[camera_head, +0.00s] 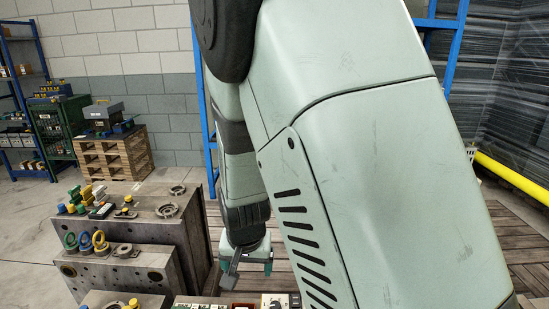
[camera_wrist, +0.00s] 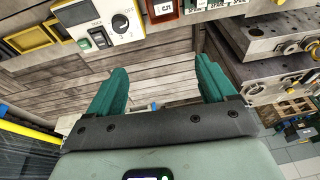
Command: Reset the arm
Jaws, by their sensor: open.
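My gripper (camera_wrist: 160,92) shows in the wrist view with its two green fingers spread wide apart. Nothing is between them; grey wooden planks show through the gap. In the head view my gripper (camera_head: 257,266) hangs low at the centre, just right of the stepped steel block (camera_head: 150,235). My own large pale green arm link covers the middle and right of the head view and hides much behind it.
The steel block carries rings and small coloured parts. A white control box (camera_wrist: 108,22) with a dial stands beyond my fingers in the wrist view. A yellow rail (camera_head: 510,178) runs at right. A wooden pallet stack (camera_head: 112,157) stands at the back left.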

